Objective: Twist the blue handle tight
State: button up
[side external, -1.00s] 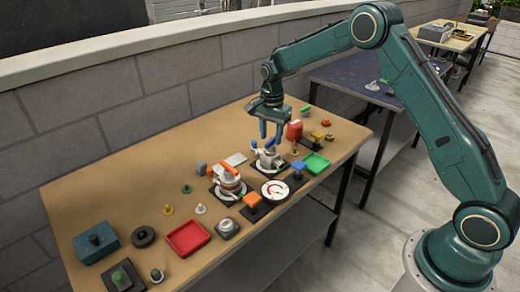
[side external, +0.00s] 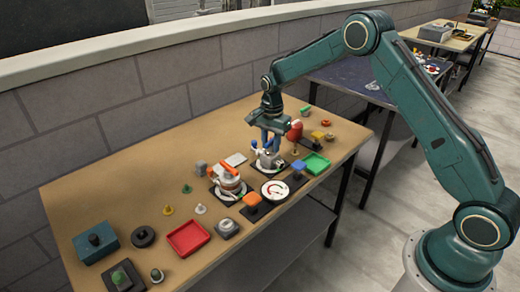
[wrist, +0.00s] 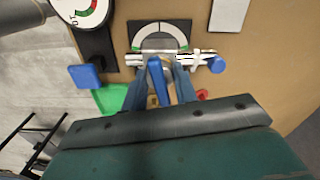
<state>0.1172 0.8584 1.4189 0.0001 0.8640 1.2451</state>
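The blue handle (wrist: 157,75) stands on a metal valve-like fixture (side external: 269,158) on a black plate. In the wrist view it shows between the two fingers of my gripper (wrist: 160,72), which also shows above the fixture in the side view (side external: 270,142). The fingers are apart, one on each side of the handle; I cannot tell whether either touches it. A white scale arc (wrist: 158,35) with a green end lies on the plate behind the handle. A round blue knob (wrist: 217,64) is at one end of the fixture. The fingers largely hide the handle in the side view.
Close by are an orange-handled fixture (side external: 229,182), a round dial (side external: 275,190), a blue square knob (side external: 299,166), a green tray (side external: 316,164) and a red bottle-like object (side external: 295,131). A red tray (side external: 188,238) lies farther left. The table's back left is clear.

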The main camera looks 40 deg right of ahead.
jog(key=shift+m, duration=1.2)
jog(key=shift+m, duration=1.1)
